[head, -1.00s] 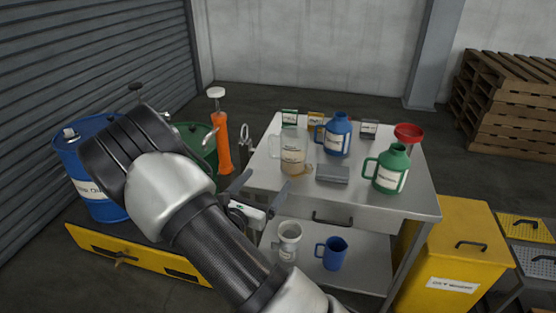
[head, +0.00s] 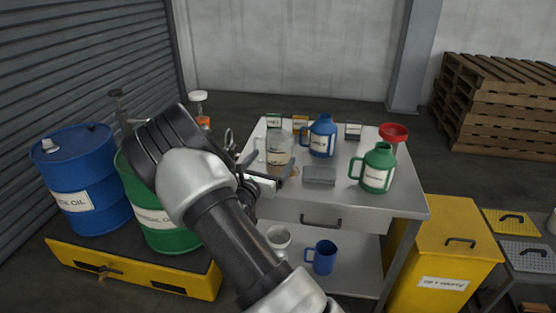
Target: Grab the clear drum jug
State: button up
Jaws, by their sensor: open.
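The clear jug (head: 280,148) stands upright on the steel table top, near its left side. It has a pale label, a handle on its left and a brownish tint low down. My gripper (head: 270,166) is open and empty, at the table's left edge just in front of the jug in the picture. Its dark fingers point toward the jug. The jug's lower part is partly covered by a finger, and I cannot tell how far apart they are.
A blue jug (head: 322,137), a green jug (head: 378,168), a grey box (head: 319,176) and a red funnel (head: 394,132) share the table top (head: 340,203). Blue (head: 75,180) and green (head: 158,215) drums stand left. A yellow bin (head: 445,250) is at right.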

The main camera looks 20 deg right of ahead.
jog(key=x, duration=0.3)
jog(key=shift+w+d+b, duration=0.1)
jog(key=shift+d+b, duration=0.2)
jog(key=c, duration=1.4)
jog(key=shift+r, duration=0.15)
